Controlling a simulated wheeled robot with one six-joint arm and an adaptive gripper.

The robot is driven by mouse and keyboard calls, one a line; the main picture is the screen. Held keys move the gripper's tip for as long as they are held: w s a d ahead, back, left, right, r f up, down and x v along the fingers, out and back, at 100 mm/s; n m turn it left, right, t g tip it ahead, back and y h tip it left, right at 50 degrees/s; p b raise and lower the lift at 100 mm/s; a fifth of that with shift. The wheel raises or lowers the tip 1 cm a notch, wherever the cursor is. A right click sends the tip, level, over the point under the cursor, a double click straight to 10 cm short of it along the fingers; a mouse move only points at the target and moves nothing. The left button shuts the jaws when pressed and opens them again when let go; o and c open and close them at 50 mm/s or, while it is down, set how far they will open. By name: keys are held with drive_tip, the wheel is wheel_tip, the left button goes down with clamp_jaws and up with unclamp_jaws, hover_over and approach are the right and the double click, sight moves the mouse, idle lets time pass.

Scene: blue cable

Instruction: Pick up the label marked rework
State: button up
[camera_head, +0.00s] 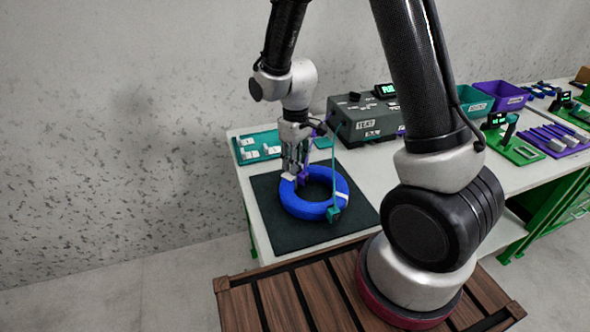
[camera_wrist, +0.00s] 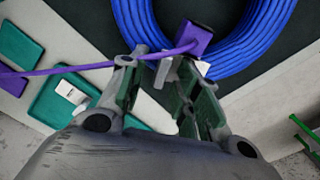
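Several small white labels (camera_head: 250,154) lie on a teal tray (camera_head: 240,160) at the table's back left. One white label (camera_wrist: 70,92) shows on a teal piece in the wrist view. No label's print is readable, so I cannot tell which is marked rework. My gripper (camera_head: 291,170) points down over the left rim of the blue cable coil (camera_head: 312,209). In the wrist view my gripper (camera_wrist: 147,66) has its fingertips apart, with no clear object held between them. A white patch (camera_head: 288,176) shows just under the fingertips, partly hidden; I cannot tell whether it is a tie or a label.
The coil lies on a black mat (camera_head: 275,228), with a purple connector (camera_wrist: 195,40) close to the fingertips. A grey tester box (camera_head: 362,117) stands behind. A teal bin (camera_head: 474,99), purple bin (camera_head: 507,95) and green fixtures (camera_head: 512,148) are to the right.

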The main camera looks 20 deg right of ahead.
clamp_jaws()
drive_tip(key=shift+r, duration=0.1)
